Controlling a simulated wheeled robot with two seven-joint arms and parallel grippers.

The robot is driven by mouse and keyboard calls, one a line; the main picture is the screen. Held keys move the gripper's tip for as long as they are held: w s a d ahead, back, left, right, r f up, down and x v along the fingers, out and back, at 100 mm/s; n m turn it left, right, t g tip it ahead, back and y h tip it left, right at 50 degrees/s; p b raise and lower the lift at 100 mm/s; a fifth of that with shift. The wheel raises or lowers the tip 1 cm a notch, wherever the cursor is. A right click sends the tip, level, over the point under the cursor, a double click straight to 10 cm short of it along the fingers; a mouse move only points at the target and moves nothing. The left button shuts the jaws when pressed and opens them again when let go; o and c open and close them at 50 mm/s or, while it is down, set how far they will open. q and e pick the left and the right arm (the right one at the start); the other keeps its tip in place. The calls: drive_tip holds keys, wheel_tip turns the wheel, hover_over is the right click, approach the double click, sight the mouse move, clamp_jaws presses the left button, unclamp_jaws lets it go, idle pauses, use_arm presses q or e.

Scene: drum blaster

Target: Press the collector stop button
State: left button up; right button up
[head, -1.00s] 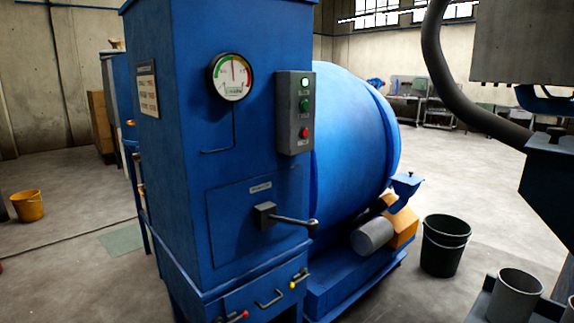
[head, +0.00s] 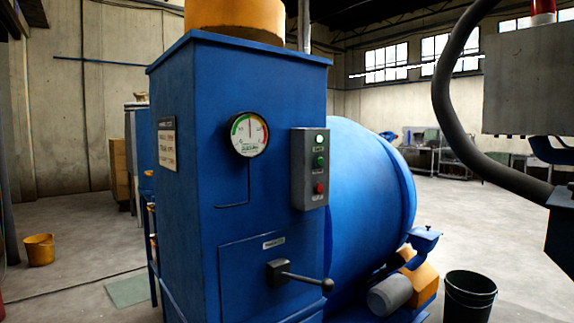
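A grey control box (head: 310,170) is fixed on the right front edge of the blue collector cabinet (head: 187,230) in the head view. It carries a pale green lit lamp (head: 319,139) at the top, a green button (head: 320,162) in the middle and a red button (head: 320,188) at the bottom. The small labels by them are too blurred to read. A round dial gauge (head: 249,134) sits left of the box, its needle near upright. Neither of my grippers shows in the view.
A black lever handle (head: 305,281) sticks out from the cabinet's lower door. The blue drum (head: 368,190) stands behind at right, with a black bucket (head: 468,297) beside it. A thick grey hose (head: 447,110) hangs at right. A yellow bucket (head: 39,249) stands on open floor at left.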

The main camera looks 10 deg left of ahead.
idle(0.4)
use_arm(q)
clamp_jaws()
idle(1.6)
